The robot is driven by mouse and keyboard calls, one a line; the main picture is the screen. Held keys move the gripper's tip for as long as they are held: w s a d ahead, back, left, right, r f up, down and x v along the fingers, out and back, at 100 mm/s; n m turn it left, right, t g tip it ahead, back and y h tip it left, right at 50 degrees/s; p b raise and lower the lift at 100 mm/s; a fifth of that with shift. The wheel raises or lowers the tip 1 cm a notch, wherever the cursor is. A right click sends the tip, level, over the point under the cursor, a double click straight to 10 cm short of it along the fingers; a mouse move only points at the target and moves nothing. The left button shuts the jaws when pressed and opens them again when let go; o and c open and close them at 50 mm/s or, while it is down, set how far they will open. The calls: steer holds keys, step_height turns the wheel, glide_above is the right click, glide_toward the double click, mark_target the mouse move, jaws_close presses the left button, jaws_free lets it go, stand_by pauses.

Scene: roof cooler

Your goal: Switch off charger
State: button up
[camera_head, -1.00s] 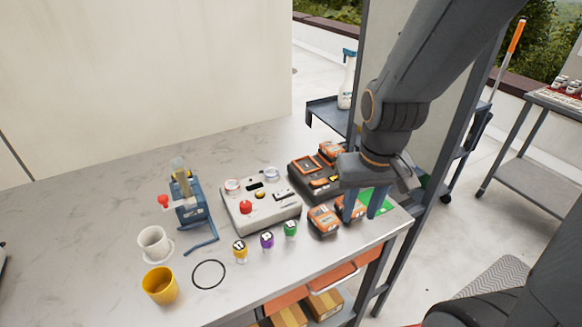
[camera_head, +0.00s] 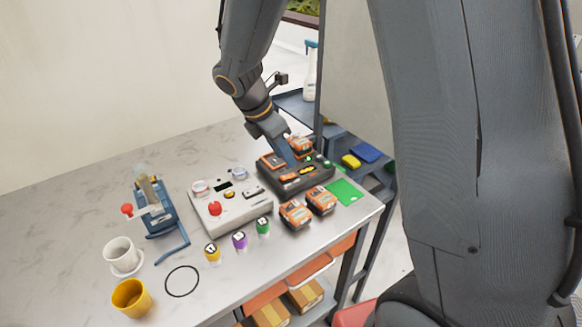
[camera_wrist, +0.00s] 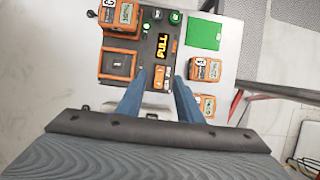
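The charger (camera_head: 290,187) is a dark box with orange bays on the table, right of the grey control box. In the wrist view, the charger (camera_wrist: 126,42) shows a yellow FULL display (camera_wrist: 162,45), a green button (camera_wrist: 175,18), a small lit green light and an orange rocker-like part (camera_wrist: 160,76). An orange battery (camera_wrist: 119,15) sits in one bay; the other bay (camera_wrist: 117,65) looks empty. My gripper (camera_head: 288,163) points down over the charger; in the wrist view its two fingers (camera_wrist: 161,82) are apart, either side of the orange part. Contact cannot be told.
Two loose batteries (camera_head: 296,214) (camera_head: 320,200) and a green mat (camera_head: 344,192) lie near the table's right edge. The grey control box (camera_head: 232,212) with a red button is close left.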

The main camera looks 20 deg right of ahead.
mark_target(294, 174)
steer(key=shift+p+x, duration=0.4)
steer(key=shift+x, duration=2.8)
